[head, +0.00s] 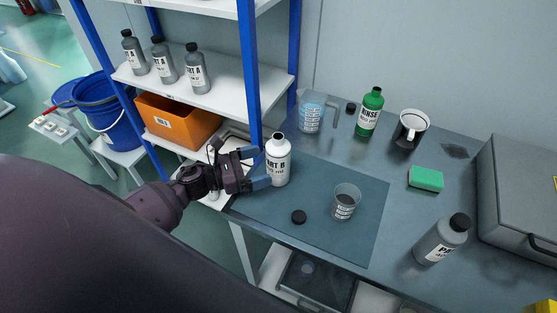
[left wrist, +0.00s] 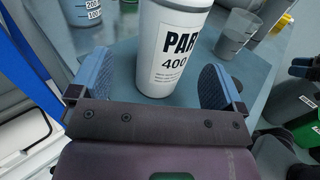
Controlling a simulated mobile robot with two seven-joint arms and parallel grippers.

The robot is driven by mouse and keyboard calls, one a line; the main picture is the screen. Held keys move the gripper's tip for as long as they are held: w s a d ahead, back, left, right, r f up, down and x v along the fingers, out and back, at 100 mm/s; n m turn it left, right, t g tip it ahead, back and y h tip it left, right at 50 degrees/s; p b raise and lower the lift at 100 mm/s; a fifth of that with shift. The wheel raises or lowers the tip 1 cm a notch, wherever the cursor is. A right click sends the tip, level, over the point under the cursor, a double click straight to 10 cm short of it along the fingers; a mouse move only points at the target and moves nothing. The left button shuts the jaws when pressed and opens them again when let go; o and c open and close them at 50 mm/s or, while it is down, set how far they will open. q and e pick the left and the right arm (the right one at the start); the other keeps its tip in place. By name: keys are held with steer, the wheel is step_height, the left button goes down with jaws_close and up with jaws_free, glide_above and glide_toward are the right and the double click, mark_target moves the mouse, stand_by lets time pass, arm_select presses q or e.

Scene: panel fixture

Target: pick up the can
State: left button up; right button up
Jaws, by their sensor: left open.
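A white bottle-shaped can labelled PART B (head: 279,165) stands upright at the left rear of the dark mat on the bench. My left gripper (head: 256,168) reaches it from the left, with its blue fingers open. In the left wrist view the can (left wrist: 172,45) stands between the two spread fingers (left wrist: 155,88), with its label facing the camera. A gap shows on the left finger's side; contact on the right is hard to tell. The can's top is cut off in that view.
A clear cup (head: 345,203) and a black cap (head: 299,216) are on the mat (head: 325,238). A jug (head: 311,112), green RINSE bottle (head: 369,112), mug (head: 411,128), green sponge (head: 426,179) and grey bottle (head: 441,240) stand around. A blue shelf post (head: 250,75) rises close behind the gripper.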

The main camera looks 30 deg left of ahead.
mark_target(279, 162)
arm_select(q)
steer(key=shift+w+d, duration=0.45)
steer(key=shift+d, duration=0.05)
steer(key=p+x, duration=0.1)
steer(key=x, duration=0.2)
steer(key=shift+d+r, duration=0.2)
steer(key=shift+d, duration=0.05)
steer(key=shift+w+d+f, duration=0.15)
steer(key=shift+w+d, duration=0.2)
steer(key=shift+w, duration=0.1)
arm_select(e)
steer(key=shift+w+r, duration=0.3)
steer(key=shift+r, duration=0.25)
steer(key=shift+w+r, duration=0.3)
steer(key=shift+r, duration=0.2)
arm_select(q)
steer(key=c, duration=1.2)
steer(key=shift+c, duration=0.6)
arm_select(e)
steer(key=shift+s+f, duration=0.15)
steer(key=shift+s, duration=0.1)
